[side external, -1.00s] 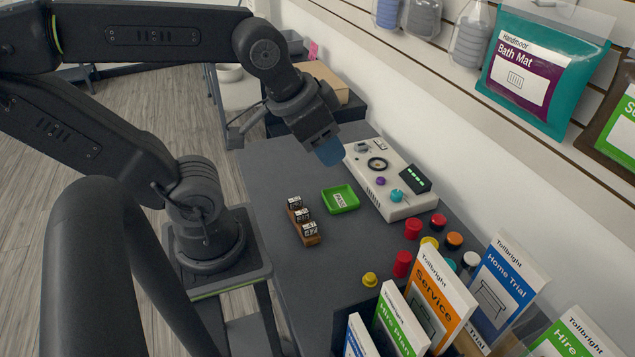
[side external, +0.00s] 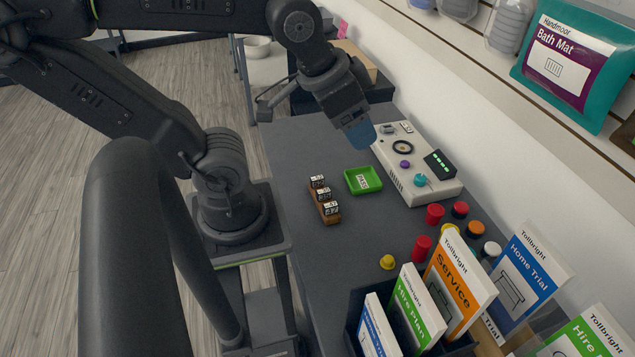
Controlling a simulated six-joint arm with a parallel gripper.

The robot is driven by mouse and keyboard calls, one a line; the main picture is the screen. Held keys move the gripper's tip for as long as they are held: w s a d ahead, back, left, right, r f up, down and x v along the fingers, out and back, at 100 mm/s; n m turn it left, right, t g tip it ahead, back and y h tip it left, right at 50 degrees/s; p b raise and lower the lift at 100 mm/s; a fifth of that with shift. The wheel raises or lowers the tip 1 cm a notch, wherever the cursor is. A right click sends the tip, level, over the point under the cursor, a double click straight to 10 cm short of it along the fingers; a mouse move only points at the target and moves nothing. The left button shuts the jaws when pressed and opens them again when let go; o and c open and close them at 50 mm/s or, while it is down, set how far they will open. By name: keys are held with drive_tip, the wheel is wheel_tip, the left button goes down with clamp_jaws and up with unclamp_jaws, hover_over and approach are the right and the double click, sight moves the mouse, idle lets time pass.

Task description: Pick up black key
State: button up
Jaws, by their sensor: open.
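Three small black blocks with white labelled tops stand in a row on a wooden holder (side external: 336,218) at the middle of the grey table: the far one (side external: 318,182), the middle one (side external: 325,195) and the near one (side external: 331,209). I cannot tell for sure which thing is the black key; these blocks are the likeliest match. My gripper (side external: 360,132), with blue fingertips, hangs above the far part of the table, open with nothing visible in it. It is beyond the blocks and to their right, apart from them.
A green tray (side external: 376,187) with a label lies right of the blocks. A white device (side external: 408,197) with knobs stands along the wall. Several red, yellow, orange, black and white caps (side external: 422,248) sit nearer the front, beside a rack of upright cards (side external: 415,310).

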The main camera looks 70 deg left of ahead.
drive_tip(key=shift+o, duration=0.4)
drive_tip(key=n+g, duration=0.6)
drive_tip(key=n, duration=1.3)
hover_over(317, 178)
wheel_tip(317, 178, down, 22)
wheel_tip(317, 178, down, 13)
drive_tip(key=shift+f, duration=0.1)
drive_tip(key=shift+c, duration=0.3)
drive_tip(key=c, duration=0.9)
